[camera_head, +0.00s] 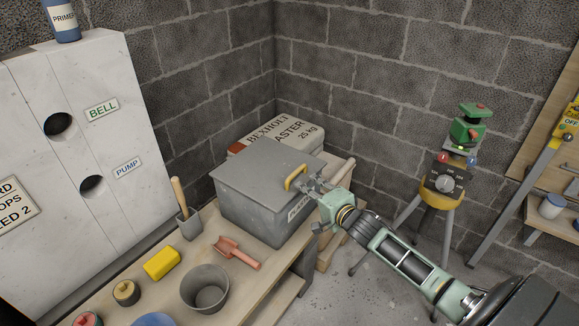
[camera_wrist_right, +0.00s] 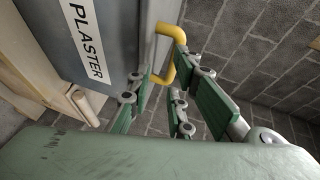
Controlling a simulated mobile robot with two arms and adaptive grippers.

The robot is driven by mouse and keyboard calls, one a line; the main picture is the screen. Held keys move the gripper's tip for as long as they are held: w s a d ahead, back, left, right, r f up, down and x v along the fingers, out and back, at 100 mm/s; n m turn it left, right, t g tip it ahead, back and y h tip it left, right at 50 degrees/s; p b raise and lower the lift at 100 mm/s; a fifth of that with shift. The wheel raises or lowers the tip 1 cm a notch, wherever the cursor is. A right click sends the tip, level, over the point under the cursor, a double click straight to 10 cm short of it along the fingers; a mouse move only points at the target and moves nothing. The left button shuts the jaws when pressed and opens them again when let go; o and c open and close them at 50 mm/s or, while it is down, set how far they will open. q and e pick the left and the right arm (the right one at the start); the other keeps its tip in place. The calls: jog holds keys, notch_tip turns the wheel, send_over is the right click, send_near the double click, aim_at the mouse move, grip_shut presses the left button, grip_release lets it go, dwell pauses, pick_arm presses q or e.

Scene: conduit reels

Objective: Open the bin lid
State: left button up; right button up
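The grey bin (camera_head: 247,207) stands at the far end of the workbench, with its flat grey lid (camera_head: 256,171) lying shut on top. A yellow handle (camera_head: 296,177) sits at the lid's right edge. It also shows in the right wrist view (camera_wrist_right: 163,62), above a white PLASTER label (camera_wrist_right: 85,40). My right gripper (camera_head: 309,185) is at the handle. In the right wrist view its green fingers (camera_wrist_right: 168,82) are spread apart, with the handle's lower part at or between the tips. I cannot tell whether they touch it. My left gripper is not in view.
A tripod device (camera_head: 443,187) stands right. Room above the lid is clear.

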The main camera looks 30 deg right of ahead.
aim_at(296, 170)
jog(key=shift+w+r, duration=0.7)
jog(key=shift+r, duration=0.15)
jog(key=shift+x, duration=3.4)
jog(key=shift+a, duration=0.1)
jog(key=shift+c, duration=0.5)
grip_shut()
